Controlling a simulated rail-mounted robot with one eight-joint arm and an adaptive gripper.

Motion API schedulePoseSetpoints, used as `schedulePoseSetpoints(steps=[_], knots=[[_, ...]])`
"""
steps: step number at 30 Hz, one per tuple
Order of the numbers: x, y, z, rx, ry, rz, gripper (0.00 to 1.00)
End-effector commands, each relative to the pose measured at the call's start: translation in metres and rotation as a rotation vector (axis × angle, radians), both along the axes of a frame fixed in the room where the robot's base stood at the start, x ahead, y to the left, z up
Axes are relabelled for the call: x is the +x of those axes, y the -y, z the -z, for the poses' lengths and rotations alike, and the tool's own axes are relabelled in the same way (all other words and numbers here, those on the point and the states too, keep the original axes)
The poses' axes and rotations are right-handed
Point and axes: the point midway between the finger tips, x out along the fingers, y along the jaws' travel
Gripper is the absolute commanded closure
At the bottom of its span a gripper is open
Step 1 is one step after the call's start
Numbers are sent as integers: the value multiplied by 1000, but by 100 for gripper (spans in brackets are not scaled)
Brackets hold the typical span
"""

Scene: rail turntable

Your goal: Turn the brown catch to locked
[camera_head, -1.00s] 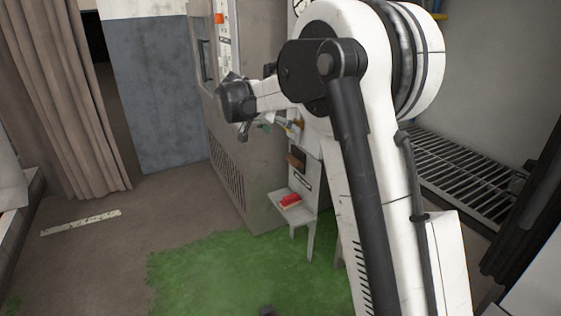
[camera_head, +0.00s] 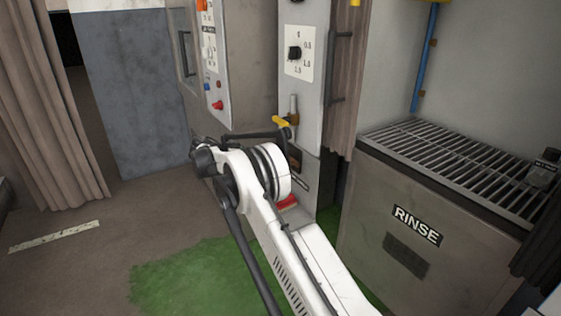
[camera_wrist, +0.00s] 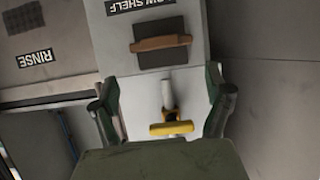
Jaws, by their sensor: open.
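The brown catch (camera_wrist: 160,43) is a bar lying nearly level across a dark square plate (camera_wrist: 161,30) in the wrist view, with an upside-down label reading "LOW SHELF" partly cut off above it. In the head view the catch is small and partly behind my arm, so its setting cannot be read. My gripper (camera_wrist: 162,90) is open and empty in the wrist view, its two dark green fingers well apart. The catch shows beyond the fingertips, between their lines, and is not touched. In the head view my gripper is mostly hidden by my arm.
A yellow-handled lever (camera_wrist: 172,128) stands between my fingers in the wrist view; it also shows on the panel (camera_head: 281,121). A dial (camera_head: 295,53) is above it. A red block (camera_head: 287,202) lies below. The RINSE cabinet (camera_head: 365,205) is at right, a curtain (camera_head: 347,90) beside the panel.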

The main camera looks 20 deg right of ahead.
Motion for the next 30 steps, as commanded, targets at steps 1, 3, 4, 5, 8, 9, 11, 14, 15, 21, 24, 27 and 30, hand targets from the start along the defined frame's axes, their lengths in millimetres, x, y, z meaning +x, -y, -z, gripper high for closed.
schedulePoseSetpoints(steps=[1,3,4,5,8,9,11,14,15,21,24,27,30], knots=[[0,1,3,-3,2,3,17],[1,5,5,-4,4,5,17],[1,7,6,-4,4,5,17],[1,10,7,-4,4,6,17],[2,23,13,-3,4,7,17],[3,29,16,-3,4,6,17],[4,39,20,-3,3,6,17],[6,57,28,-3,3,5,17],[7,63,31,-3,3,4,17],[11,96,44,-3,3,4,17],[13,109,49,-3,3,5,17],[14,118,52,-3,2,3,17],[15,124,54,-3,2,3,17]])
